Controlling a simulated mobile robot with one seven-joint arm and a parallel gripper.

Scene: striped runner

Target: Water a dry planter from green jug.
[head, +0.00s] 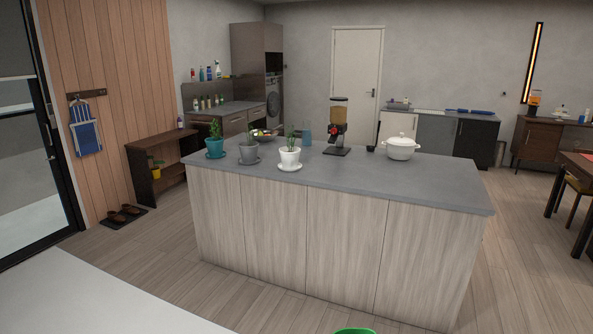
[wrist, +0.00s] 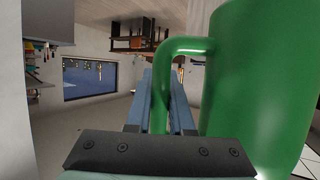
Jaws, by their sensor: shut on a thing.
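The green jug (wrist: 262,75) fills the right of the wrist view. My gripper (wrist: 163,98) is shut on its handle, with a blue finger on each side. In the head view only a green piece of the jug (head: 354,331) shows at the bottom edge, well short of the island. Three potted plants stand on the far left of the island top: a teal planter (head: 215,150), a grey planter (head: 249,154) and a white planter (head: 289,157), each on a saucer. Their soil is too small to tell dry from wet. The jug's inside is hidden.
The grey-topped island (head: 400,183) also holds a dispenser (head: 337,125), a white lidded pot (head: 401,147), a bowl (head: 264,136) and a bluish container (head: 306,135). Its front right top is clear. A pale surface (head: 110,295) lies at the lower left. Floor shows between it and the island.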

